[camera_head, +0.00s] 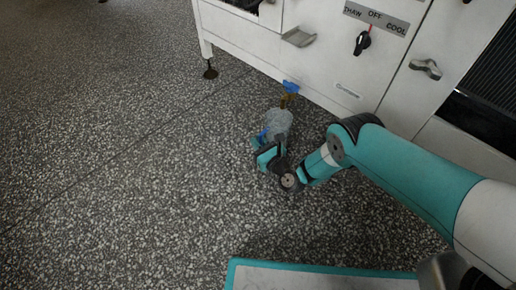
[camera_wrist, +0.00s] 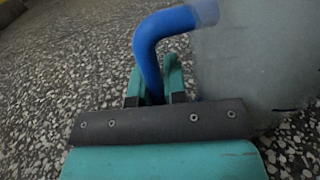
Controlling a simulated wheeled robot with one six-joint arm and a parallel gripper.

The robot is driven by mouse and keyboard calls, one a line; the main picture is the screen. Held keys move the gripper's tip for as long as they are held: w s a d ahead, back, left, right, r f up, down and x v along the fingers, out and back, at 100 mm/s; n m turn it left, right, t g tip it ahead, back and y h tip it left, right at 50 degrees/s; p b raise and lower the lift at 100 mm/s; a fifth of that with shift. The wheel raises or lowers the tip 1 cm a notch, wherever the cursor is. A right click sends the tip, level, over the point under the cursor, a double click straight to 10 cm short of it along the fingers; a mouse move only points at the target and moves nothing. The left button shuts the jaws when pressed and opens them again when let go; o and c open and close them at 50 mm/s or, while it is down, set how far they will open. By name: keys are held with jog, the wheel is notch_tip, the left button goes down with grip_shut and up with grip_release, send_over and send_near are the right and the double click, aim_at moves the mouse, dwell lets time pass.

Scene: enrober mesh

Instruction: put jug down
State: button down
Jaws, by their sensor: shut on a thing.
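The jug (camera_head: 279,121) is pale, translucent grey with a blue handle. It is low in front of the white machine, below a small valve; I cannot tell whether its base touches the floor. In the wrist view the jug (camera_wrist: 262,50) fills the upper right and the blue handle (camera_wrist: 152,48) curves down between my fingers. My gripper (camera_head: 262,143) is at the jug's near left side, shut on the handle. In the wrist view my gripper (camera_wrist: 154,82) has its teal fingers on both sides of the handle. The jug's bottom is hidden.
The white machine (camera_head: 310,65) stands behind the jug, with a dial (camera_head: 363,42) marked OFF and COOL. A valve with a blue handle (camera_head: 291,87) sticks out above the jug. Speckled floor (camera_head: 130,140) is clear to the left. A machine foot (camera_head: 210,72) stands at upper left.

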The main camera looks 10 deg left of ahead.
jog(key=shift+f, duration=0.75)
jog(key=shift+r, duration=0.15)
jog(key=c, duration=1.2)
grip_release()
jog(key=shift+o, duration=0.2)
